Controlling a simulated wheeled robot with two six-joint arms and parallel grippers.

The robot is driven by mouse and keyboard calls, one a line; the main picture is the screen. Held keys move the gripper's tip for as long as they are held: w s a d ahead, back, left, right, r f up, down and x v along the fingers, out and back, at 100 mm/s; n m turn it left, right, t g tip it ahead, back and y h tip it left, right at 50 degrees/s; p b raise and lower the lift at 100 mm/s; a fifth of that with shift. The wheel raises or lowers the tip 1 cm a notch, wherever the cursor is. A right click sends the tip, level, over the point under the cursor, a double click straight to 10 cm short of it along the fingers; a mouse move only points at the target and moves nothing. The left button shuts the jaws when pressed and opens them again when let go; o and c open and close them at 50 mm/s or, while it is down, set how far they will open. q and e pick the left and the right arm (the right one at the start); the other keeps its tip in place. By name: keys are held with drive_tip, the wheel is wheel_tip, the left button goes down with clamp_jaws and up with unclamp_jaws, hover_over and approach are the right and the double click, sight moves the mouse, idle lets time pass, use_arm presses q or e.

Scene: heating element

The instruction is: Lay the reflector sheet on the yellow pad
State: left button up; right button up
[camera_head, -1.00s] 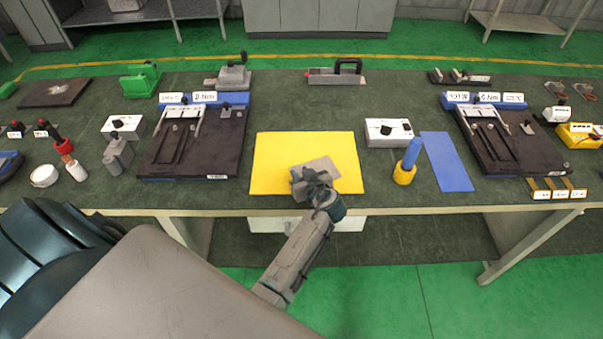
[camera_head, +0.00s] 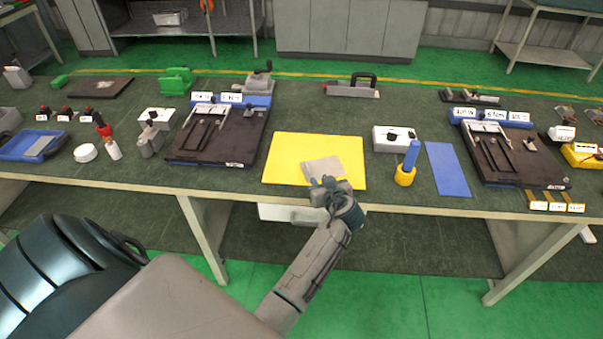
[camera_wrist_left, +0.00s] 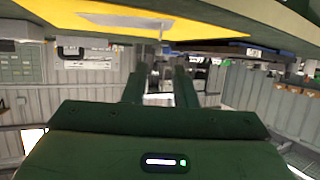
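The reflector sheet (camera_head: 324,168) is a small grey rectangle. It lies on the near right part of the yellow pad (camera_head: 290,150), at a slight angle to the pad's edges. Both also show upside down in the left wrist view, the sheet (camera_wrist_left: 130,21) and the pad (camera_wrist_left: 50,12). My left gripper (camera_head: 323,182) is at the pad's near edge, by the near edge of the sheet. In the wrist view its fingers (camera_wrist_left: 160,60) stand apart with a gap between them, and the sheet appears beyond the tips. My right gripper is not in view.
A blue sheet (camera_head: 447,168), a blue-handled tool in a yellow base (camera_head: 408,165) and a white box with a knob (camera_head: 395,139) stand right of the pad. Dark fixture plates (camera_head: 225,135) (camera_head: 520,160) flank the area. The bench's front edge lies just before the pad.

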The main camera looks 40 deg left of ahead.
use_arm(q)
drive_tip(key=s+d+f+m+t+h, duration=0.2)
drive_tip(key=s+d+m+t+h, duration=0.2)
drive_tip(key=m+h, duration=0.25)
drive_tip(key=s+f+m+g+h, duration=0.15)
drive_tip(key=s+f, duration=0.35)
drive_tip(key=f, duration=0.5)
drive_tip(key=s+d+f+m+g, duration=0.15)
drive_tip(key=s+f, duration=0.35)
drive_tip(key=f, duration=0.5)
drive_tip(key=s+a+f+g+h, duration=0.1)
drive_tip(key=s+f+g, duration=0.1)
drive_tip(key=s+f, duration=0.5)
drive_tip(key=s+f+g, duration=0.2)
drive_tip(key=s+f, duration=0.5)
drive_tip(key=s, duration=0.4)
drive_tip(key=s+a+f+m+g, duration=0.1)
drive_tip(key=s+f+g, duration=0.1)
drive_tip(key=s+f, duration=0.5)
drive_tip(key=s+a+f+g+h, duration=0.1)
drive_tip(key=s+f, duration=0.6)
drive_tip(key=s, duration=0.9)
drive_tip(key=shift+g, duration=0.6)
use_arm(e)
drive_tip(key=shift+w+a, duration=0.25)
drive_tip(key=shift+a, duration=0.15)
